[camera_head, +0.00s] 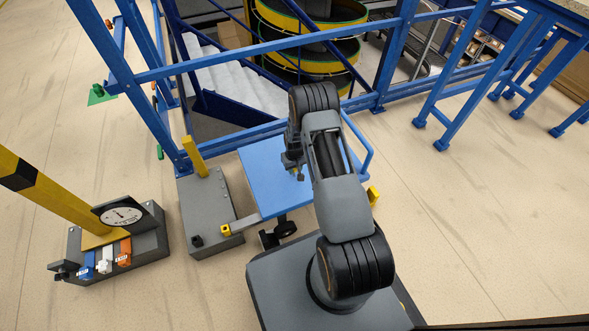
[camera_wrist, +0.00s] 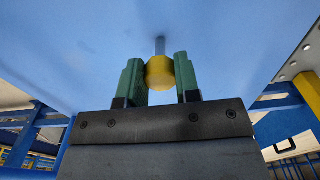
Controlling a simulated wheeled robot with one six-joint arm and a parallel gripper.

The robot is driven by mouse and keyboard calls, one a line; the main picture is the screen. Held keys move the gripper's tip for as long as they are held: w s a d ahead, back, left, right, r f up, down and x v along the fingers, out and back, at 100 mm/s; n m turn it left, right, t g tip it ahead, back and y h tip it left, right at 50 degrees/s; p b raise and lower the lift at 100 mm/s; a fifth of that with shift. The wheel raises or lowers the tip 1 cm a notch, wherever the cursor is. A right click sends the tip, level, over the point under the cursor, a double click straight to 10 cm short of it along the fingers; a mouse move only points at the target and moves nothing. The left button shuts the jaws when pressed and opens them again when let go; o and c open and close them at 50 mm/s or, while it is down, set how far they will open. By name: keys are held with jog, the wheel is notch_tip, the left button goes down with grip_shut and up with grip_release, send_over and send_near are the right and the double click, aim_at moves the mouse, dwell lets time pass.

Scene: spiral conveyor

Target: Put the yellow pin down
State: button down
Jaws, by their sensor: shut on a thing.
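The yellow pin shows in the wrist view (camera_wrist: 159,73) as a round yellow head with a thin grey shank beyond it. My gripper (camera_wrist: 160,78) has green fingers shut on the yellow head, one on each side. In the head view my gripper (camera_head: 292,164) is over the left part of the blue cart top (camera_head: 262,190). The pin cannot be made out there. A pale blue surface (camera_wrist: 75,60) fills the upper wrist view behind the pin. I cannot tell whether the pin touches it.
A grey box (camera_head: 210,212) with a yellow post stands left of the cart. Further left is a grey base with a gauge (camera_head: 121,215) and coloured items. Blue frame rails (camera_head: 270,48) and a spiral conveyor (camera_head: 315,40) stand behind.

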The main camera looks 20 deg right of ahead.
jog(key=shift+f, duration=0.1)
jog(key=c, duration=0.8)
grip_release()
